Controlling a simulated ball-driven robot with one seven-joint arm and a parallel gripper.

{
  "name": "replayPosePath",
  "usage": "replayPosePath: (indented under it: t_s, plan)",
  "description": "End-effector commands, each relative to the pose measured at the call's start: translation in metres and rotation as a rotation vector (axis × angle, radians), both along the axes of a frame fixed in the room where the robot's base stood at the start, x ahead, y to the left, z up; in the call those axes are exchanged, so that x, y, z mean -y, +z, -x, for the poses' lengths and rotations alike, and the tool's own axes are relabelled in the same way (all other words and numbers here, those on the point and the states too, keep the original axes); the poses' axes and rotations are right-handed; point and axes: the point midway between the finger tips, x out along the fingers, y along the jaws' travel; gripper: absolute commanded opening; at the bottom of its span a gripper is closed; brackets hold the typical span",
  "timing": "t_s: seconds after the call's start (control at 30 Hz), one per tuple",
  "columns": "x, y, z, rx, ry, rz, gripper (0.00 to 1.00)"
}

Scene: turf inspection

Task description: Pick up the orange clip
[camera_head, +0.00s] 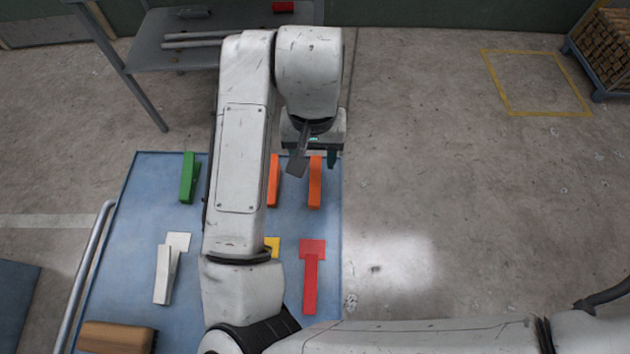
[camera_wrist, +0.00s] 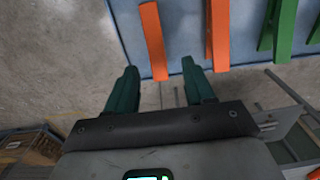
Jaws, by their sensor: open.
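Two orange clips lie side by side near the far right corner of the blue tabletop. The right one (camera_head: 315,182) shows as the left strip (camera_wrist: 153,40) in the wrist view. The other (camera_head: 273,182), at the right in the wrist view (camera_wrist: 217,35), is partly hidden by my arm in the head view. My gripper (camera_head: 312,157) is open and empty above the table's far edge. In the wrist view its green fingers (camera_wrist: 159,68) point toward the near end of the left orange clip, apart from it.
A green clip (camera_head: 188,178), a white clip (camera_head: 163,275) and a red clip (camera_head: 311,283) lie on the blue table (camera_head: 130,225). A yellow square (camera_head: 272,246) is partly hidden. A grey shelf (camera_head: 160,55) stands behind.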

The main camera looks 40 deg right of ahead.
Motion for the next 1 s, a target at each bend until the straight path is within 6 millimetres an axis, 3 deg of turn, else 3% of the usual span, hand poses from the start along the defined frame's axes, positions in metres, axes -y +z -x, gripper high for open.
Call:
replayPosePath:
  t_s: [0.23, 0.53, 0.83, 1.0]
  plan:
    - [0.001, -0.016, 0.001, 0.000, 0.000, 0.001, 0.53]
    - [0.002, -0.056, 0.004, -0.001, 0.001, 0.000, 0.53]
    - [0.002, -0.062, 0.003, 0.001, -0.001, 0.000, 0.53]
    - [0.002, -0.062, 0.003, 0.001, -0.001, 0.000, 0.38]
